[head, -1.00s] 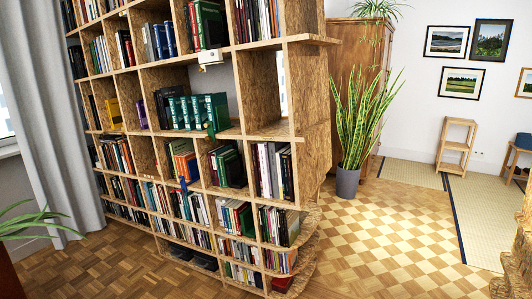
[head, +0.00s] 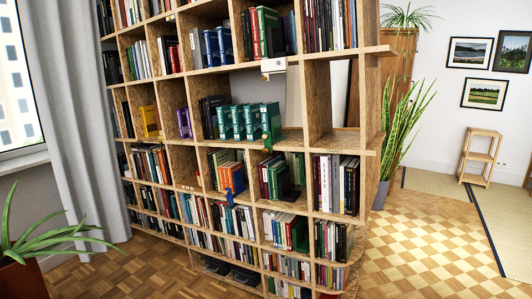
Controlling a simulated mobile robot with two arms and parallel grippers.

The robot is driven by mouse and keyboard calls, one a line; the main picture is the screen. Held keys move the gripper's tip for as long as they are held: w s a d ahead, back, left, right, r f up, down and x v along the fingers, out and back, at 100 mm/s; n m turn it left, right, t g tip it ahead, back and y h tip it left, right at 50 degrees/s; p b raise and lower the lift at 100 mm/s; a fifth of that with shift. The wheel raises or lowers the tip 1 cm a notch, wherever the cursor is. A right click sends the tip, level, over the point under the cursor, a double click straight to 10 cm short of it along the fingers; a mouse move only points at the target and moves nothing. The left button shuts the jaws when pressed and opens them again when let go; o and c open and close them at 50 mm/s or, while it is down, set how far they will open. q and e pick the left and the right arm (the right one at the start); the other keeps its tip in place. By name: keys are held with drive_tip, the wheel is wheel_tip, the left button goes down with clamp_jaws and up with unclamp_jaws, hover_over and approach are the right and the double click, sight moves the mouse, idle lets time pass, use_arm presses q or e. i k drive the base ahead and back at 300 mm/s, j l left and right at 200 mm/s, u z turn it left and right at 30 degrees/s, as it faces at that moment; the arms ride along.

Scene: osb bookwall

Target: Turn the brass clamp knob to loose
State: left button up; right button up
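No gripper of mine is in view. A white box-like fitting (head: 273,66) sits on the front of the bookwall (head: 318,165) at the edge of an upper shelf, with a small part hanging below it. A green clamp-like thing (head: 267,130) is on a shelf edge lower down, beside green books. A blue clamp-like thing (head: 229,196) is on a lower shelf edge. I cannot tell at this size which of them carries the brass knob, nor how it is turned.
Parquet floor (head: 150,270) in front of the bookwall is clear. A potted plant (head: 30,240) stands at the lower left, by a grey curtain (head: 75,120). A tall snake plant (head: 400,135) stands beyond the bookwall's right end. A small wooden stand (head: 481,158) is at the far right.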

sight(265, 151)
drive_tip(key=i+l, duration=0.15)
drive_tip(key=i, duration=0.15)
drive_tip(key=i+l, duration=0.2)
drive_tip(key=i+z, duration=0.1)
drive_tip(key=i, duration=0.5)
drive_tip(key=i+j+z, duration=0.1)
drive_tip(key=i, duration=0.5)
